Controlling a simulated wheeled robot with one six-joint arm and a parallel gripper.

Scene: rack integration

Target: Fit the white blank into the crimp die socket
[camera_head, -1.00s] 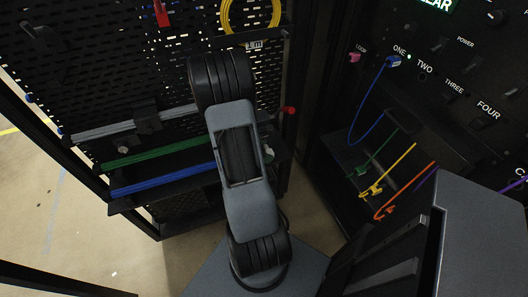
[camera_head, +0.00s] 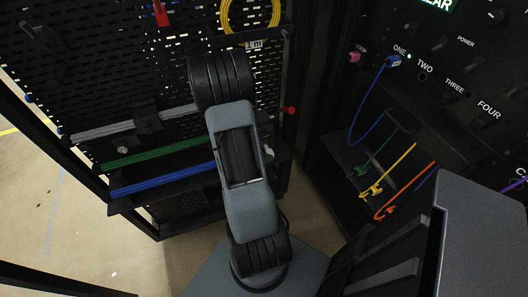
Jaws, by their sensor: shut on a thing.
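My gripper is not in view; my arm rises from the lower middle and its far end is hidden behind its own upper joint. I cannot make out the white blank anywhere. No crimp die socket can be told for sure. A red-handled part (camera_head: 288,110) sticks out just right of my arm, by the shelf end, but I cannot tell what it belongs to.
A black perforated panel (camera_head: 95,75) carries a yellow cable coil (camera_head: 224,18) and grey (camera_head: 90,133), green (camera_head: 150,156) and blue (camera_head: 155,183) cable bundles. A black rack panel (camera_head: 455,75) with plugged cables stands right. Bare floor (camera_head: 120,255) shows lower left.

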